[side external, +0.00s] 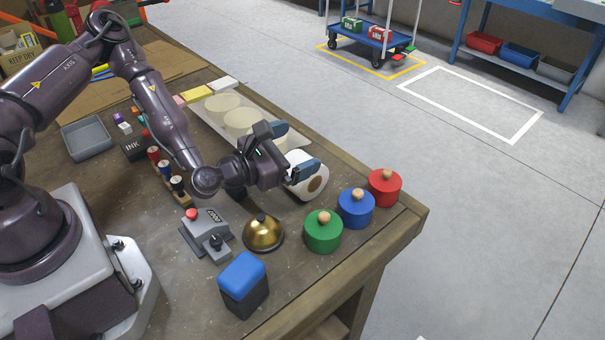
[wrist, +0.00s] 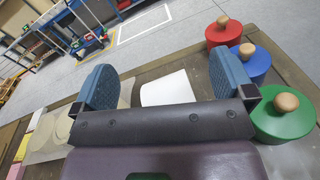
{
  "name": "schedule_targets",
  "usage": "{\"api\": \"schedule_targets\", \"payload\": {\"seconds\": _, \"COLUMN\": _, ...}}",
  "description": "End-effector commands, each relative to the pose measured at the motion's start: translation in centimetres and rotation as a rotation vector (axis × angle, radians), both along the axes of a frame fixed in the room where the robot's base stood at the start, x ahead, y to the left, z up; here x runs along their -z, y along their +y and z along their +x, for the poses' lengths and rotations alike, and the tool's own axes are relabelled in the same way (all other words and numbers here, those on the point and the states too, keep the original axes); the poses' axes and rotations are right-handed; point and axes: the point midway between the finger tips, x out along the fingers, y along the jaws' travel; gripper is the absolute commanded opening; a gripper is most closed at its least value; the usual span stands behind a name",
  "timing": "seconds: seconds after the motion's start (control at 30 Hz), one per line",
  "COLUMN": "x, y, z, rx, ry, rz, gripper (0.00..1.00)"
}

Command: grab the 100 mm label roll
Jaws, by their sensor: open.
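The label roll (side external: 308,183) is white with a brown core. It lies on its side on the bench with its core facing the bench's right edge. In the wrist view the white roll (wrist: 168,88) shows between the two blue finger pads, with a gap on either side. My gripper (side external: 292,149) is open at the roll; one pad is near its upper side and the other overlaps it in the side view. I cannot tell whether either pad touches it. Part of the roll is hidden by my gripper in both views.
Green (side external: 323,232), blue (side external: 356,209) and red (side external: 384,188) knobbed cylinders stand close to the right of the roll. A brass bell (side external: 263,233) and a grey control box (side external: 207,233) are in front. A pale board with cream discs (side external: 222,106) lies behind my gripper.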

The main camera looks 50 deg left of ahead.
Motion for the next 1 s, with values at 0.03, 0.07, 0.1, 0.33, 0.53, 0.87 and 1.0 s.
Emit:
{"api": "schedule_targets", "payload": {"seconds": 0.03, "x": 0.1, "y": 0.5, "z": -0.1, "rx": -0.051, "ry": -0.013, "rz": -0.080, "gripper": 1.00}}
{"api": "schedule_targets", "payload": {"seconds": 0.07, "x": 0.1, "y": 0.8, "z": -0.1, "rx": -0.076, "ry": -0.022, "rz": -0.118, "gripper": 1.00}}
{"api": "schedule_targets", "payload": {"seconds": 0.1, "x": 0.0, "y": 1.0, "z": -0.1, "rx": -0.101, "ry": -0.033, "rz": -0.159, "gripper": 1.00}}
{"api": "schedule_targets", "payload": {"seconds": 0.33, "x": 1.4, "y": 1.5, "z": -0.2, "rx": -0.143, "ry": -0.050, "rz": -0.221, "gripper": 1.00}}
{"api": "schedule_targets", "payload": {"seconds": 0.53, "x": 3.7, "y": 1.4, "z": -0.2, "rx": -0.140, "ry": -0.048, "rz": -0.217, "gripper": 1.00}}
{"api": "schedule_targets", "payload": {"seconds": 0.87, "x": 7.0, "y": 1.5, "z": 2.0, "rx": -0.138, "ry": -0.051, "rz": -0.214, "gripper": 1.00}}
{"api": "schedule_targets", "payload": {"seconds": 1.0, "x": 7.0, "y": 1.5, "z": 2.8, "rx": -0.138, "ry": -0.050, "rz": -0.215, "gripper": 1.00}}
